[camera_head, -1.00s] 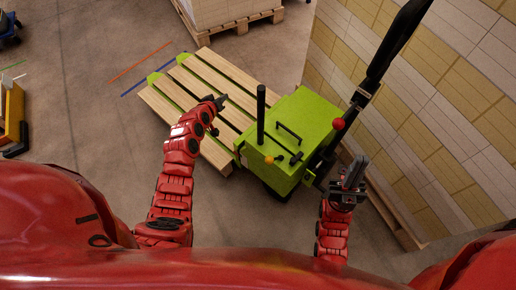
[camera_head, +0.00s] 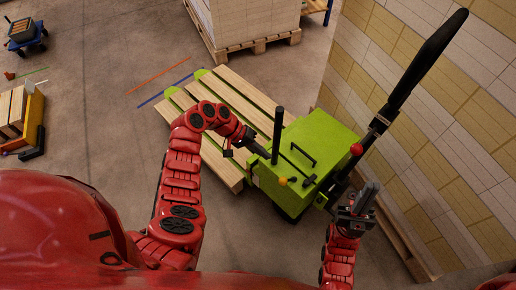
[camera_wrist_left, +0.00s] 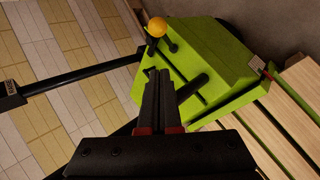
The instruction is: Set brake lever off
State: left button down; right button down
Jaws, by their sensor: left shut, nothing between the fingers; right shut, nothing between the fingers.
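The green pallet truck (camera_head: 318,140) has a short lever with a yellow knob (camera_head: 283,181) at its front edge; the knob also shows in the left wrist view (camera_wrist_left: 157,27). A red knob (camera_head: 356,149) sits beside the black tiller (camera_head: 400,85). No label shows which one is the brake lever. My left gripper (camera_head: 266,155) is shut and empty, over the truck's left side by the black upright post (camera_head: 278,125). In the left wrist view its fingertips (camera_wrist_left: 160,72) point toward the yellow knob, apart from it. My right gripper (camera_head: 368,190) is shut and empty, right of the truck.
The truck's forks are under a wooden pallet (camera_head: 232,88). A tall stack of tan and white reams (camera_head: 445,150) stands close on the right. Another loaded pallet (camera_head: 245,50) is at the back. A yellow cart (camera_head: 35,105) stands far left.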

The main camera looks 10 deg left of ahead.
pick_arm(q)
jog(key=s+d+f+p, duration=0.1)
jog(key=s+d+f, duration=0.1)
jog(key=d+f, duration=0.3)
jog(key=shift+s, duration=0.4)
jog(key=shift+s+a+f, duration=0.55)
jog(key=shift+s+f, duration=0.15)
jog(key=shift+s, duration=0.1)
